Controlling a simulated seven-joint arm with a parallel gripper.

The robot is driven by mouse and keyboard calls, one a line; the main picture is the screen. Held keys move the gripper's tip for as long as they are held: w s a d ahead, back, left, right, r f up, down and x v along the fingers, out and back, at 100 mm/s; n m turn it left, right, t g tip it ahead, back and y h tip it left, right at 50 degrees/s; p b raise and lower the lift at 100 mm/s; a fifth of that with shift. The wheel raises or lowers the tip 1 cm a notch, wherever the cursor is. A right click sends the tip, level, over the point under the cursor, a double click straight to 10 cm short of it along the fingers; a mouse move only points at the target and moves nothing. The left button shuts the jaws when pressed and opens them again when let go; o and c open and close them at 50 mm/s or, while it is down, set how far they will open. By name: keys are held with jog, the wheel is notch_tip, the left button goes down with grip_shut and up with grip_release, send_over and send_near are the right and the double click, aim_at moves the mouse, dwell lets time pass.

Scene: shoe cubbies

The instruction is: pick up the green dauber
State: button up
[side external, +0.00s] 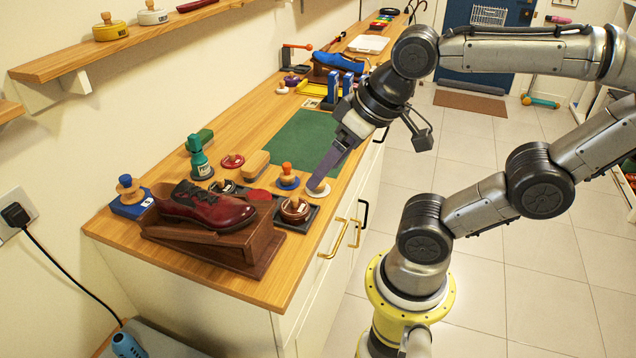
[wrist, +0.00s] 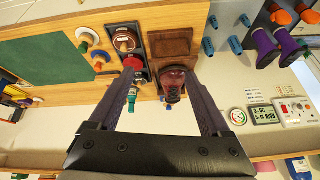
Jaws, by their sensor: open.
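A dauber with a pale round disc (wrist: 92,36) and what looks like a small green knob is in the upper left of the wrist view, outside my fingers. In the side view its pale disc (side external: 319,191) shows at the counter's front edge, with its upper part hidden by my gripper. My gripper (side external: 316,184) points down at that spot; I cannot tell whether it touches. In the wrist view my gripper (wrist: 160,78) has its purple fingers spread wide with nothing held. A second dauber, blue with an orange knob (side external: 287,178), stands to the left.
An open polish tin (side external: 295,209) sits in a dark tray nearby. A red shoe (side external: 205,205) rests on a wooden stand. A green bottle (side external: 199,160) and a wooden brush (side external: 256,164) stand behind. The green mat (side external: 300,140) is clear.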

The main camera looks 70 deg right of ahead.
jog(key=w+d+f+m+g, duration=0.3)
jog(key=w+d+m+g, duration=0.2)
jog(key=w+d+m, duration=0.9)
jog(key=s+d+f+g, duration=0.1)
jog(key=s+d+f, duration=0.35)
jog(key=d, duration=0.25)
jog(key=f, duration=1.3)
jog(key=shift+w+f, duration=0.2)
jog(key=shift+w, duration=0.1)
jog(key=shift+c, duration=0.4)
grip_shut()
